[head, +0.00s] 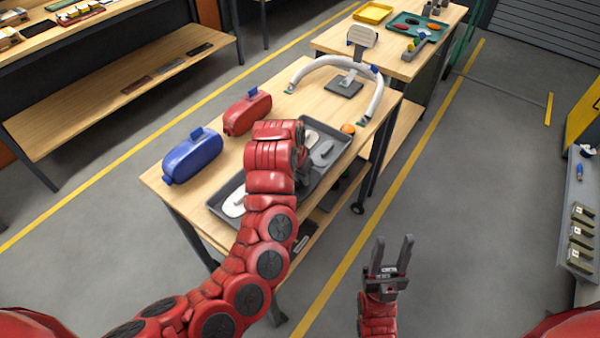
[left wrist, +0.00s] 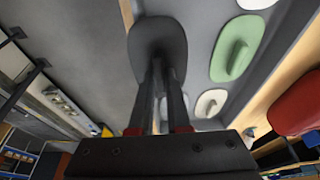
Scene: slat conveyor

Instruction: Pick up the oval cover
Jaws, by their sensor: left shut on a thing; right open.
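A grey tray (head: 213,207) on the wooden table holds several covers with raised grips. A white cover (head: 234,204) lies at its near end and a grey one (head: 323,153) towards its far end. My left gripper (head: 303,174) is at the tray, mostly hidden behind its own wrist in the head view. In the left wrist view it is shut on a dark grey rounded cover (left wrist: 157,42). A green elongated oval cover (left wrist: 232,60) and a pale cover (left wrist: 211,103) lie beside it. My right gripper (head: 392,254) is open and empty, over the floor right of the table.
A blue case (head: 192,158) and a red case (head: 247,112) stand left of the tray. A white curved tube (head: 330,62) and a stand (head: 345,87) are behind it, with an orange ball (head: 348,129) near the right edge.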

